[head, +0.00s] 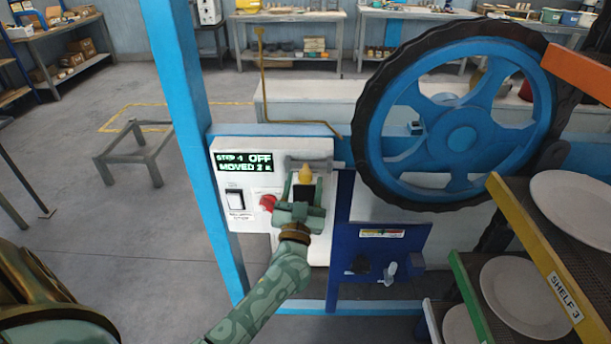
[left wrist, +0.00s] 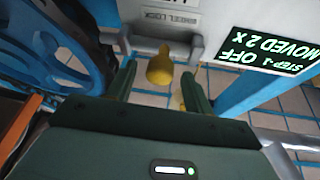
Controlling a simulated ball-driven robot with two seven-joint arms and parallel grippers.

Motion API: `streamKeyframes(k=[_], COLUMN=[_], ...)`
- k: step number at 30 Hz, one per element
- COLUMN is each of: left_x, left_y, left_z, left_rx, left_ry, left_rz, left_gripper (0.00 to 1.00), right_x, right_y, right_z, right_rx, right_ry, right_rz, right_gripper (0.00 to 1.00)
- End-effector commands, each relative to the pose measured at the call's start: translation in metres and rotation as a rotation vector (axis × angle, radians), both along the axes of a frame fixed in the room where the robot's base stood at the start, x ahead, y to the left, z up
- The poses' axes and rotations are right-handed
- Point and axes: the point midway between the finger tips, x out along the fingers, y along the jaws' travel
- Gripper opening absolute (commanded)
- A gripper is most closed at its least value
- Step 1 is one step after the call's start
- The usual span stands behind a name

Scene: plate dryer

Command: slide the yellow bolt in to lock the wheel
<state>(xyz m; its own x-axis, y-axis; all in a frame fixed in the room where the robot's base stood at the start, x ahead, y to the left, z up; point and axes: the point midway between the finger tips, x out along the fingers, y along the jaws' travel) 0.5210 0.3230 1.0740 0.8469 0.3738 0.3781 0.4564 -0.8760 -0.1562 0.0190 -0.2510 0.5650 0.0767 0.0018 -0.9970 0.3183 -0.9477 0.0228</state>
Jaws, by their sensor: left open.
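The yellow bolt (head: 305,173) shows its rounded knob on the white control panel (head: 258,166), left of the wheel. The wheel (head: 462,140) is blue with spokes and a black rim; part of it shows in the left wrist view (left wrist: 50,60). My left gripper (head: 303,186) is in front of the panel at the bolt. In the left wrist view its open fingers (left wrist: 157,72) stand on either side of the yellow knob (left wrist: 160,66), with gaps on both sides. The bolt's shaft is mostly hidden. My right gripper is not in view.
A red button (head: 268,202) and a black switch (head: 235,200) are close left of my gripper. The panel's display (head: 244,162) reads "OFF" and "MOVED 2 X". Racks with white plates (head: 575,208) stand at the right.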

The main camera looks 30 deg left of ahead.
Motion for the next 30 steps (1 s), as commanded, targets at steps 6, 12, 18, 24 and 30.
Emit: streamKeyframes(k=[6,12,18,24,30], left_x=[0.020,0.022,0.022,0.022,0.033], left_y=[0.009,0.010,0.010,0.009,-0.010], left_z=[0.008,0.010,0.009,0.009,0.010], left_rx=[0.000,0.000,0.000,-0.001,-0.004], left_ry=[0.000,0.000,0.000,0.001,0.000], left_rz=[0.000,0.000,0.000,0.000,0.000], left_gripper=[0.52,0.52,0.27,0.00,0.00], right_x=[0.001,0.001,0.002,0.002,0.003], right_y=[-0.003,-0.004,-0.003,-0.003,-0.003], right_z=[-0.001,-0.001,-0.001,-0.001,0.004], right_rx=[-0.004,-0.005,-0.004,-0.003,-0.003], right_ry=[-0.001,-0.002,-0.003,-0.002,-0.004], right_rz=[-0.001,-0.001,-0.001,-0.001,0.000], right_gripper=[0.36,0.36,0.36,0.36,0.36])
